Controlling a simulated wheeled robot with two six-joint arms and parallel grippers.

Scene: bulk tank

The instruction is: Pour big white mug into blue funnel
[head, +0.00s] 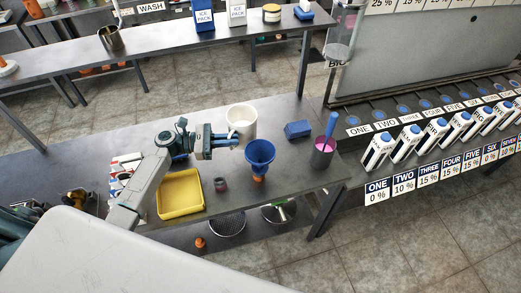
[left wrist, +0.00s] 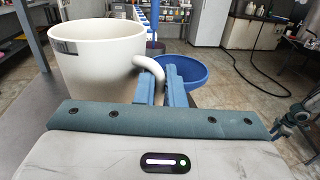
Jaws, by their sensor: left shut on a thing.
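The big white mug (head: 241,120) is upright at the table's middle in the head view. In the left wrist view the mug (left wrist: 95,65) fills the left side, with its handle toward my gripper. My left gripper (head: 236,142) is shut on the mug's handle; its blue fingers (left wrist: 160,85) close around the handle. The blue funnel (head: 260,153) stands just in front and to the right of the mug, on an orange-necked base. The funnel (left wrist: 187,72) also shows behind the fingers in the wrist view. The mug's contents are hidden. My right gripper is not in view.
A yellow tray (head: 180,194) and a small dark red-banded cup (head: 220,184) are on the near table. A blue block (head: 297,130) and a pink cup with a blue tool (head: 323,150) stand right of the funnel. White dispensers (head: 378,150) line the right.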

